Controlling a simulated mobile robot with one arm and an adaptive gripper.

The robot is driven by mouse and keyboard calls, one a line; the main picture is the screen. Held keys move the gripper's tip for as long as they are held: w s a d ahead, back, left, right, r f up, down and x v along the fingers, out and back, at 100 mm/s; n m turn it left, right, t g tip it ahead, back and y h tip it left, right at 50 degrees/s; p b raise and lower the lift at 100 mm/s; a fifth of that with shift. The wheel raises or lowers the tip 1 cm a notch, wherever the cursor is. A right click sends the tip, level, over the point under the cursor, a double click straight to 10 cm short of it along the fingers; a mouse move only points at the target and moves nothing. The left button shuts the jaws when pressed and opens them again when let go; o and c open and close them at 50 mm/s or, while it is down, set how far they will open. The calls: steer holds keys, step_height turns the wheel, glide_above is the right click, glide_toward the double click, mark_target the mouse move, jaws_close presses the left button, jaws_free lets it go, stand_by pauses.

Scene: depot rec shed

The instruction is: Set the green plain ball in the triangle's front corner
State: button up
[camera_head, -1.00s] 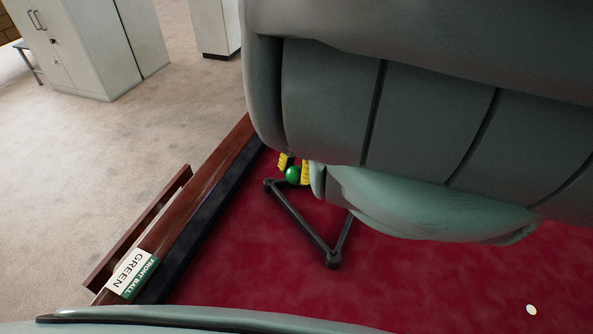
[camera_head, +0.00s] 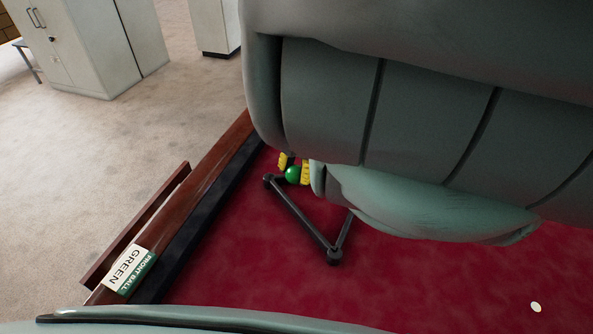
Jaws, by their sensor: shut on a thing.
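The green plain ball (camera_head: 292,174) is between the yellow fingertips of my gripper (camera_head: 293,169). My gripper is shut on it, and my arm hides most of the gripper. The dark triangle (camera_head: 302,219) lies on the red cloth, with one corner (camera_head: 268,180) just left of and below the ball and another corner (camera_head: 334,256) towards the bottom. The rest of the triangle is hidden behind my arm. The ball shows close to the left corner; I cannot tell its height above the cloth.
A wooden rail (camera_head: 205,185) with a dark cushion edges the red table (camera_head: 400,285) on the left. A card (camera_head: 129,270) on it reads "FRONT BALL GREEN". A white spot (camera_head: 536,307) is at lower right. Pale cabinets (camera_head: 88,45) stand beyond on the floor.

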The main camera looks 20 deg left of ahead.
mark_target(297, 181)
steer(key=shift+f+b, duration=1.85)
steer(key=shift+f, duration=0.05)
stand_by(1.3)
steer(key=o, duration=1.2)
steer(key=shift+r, duration=0.1)
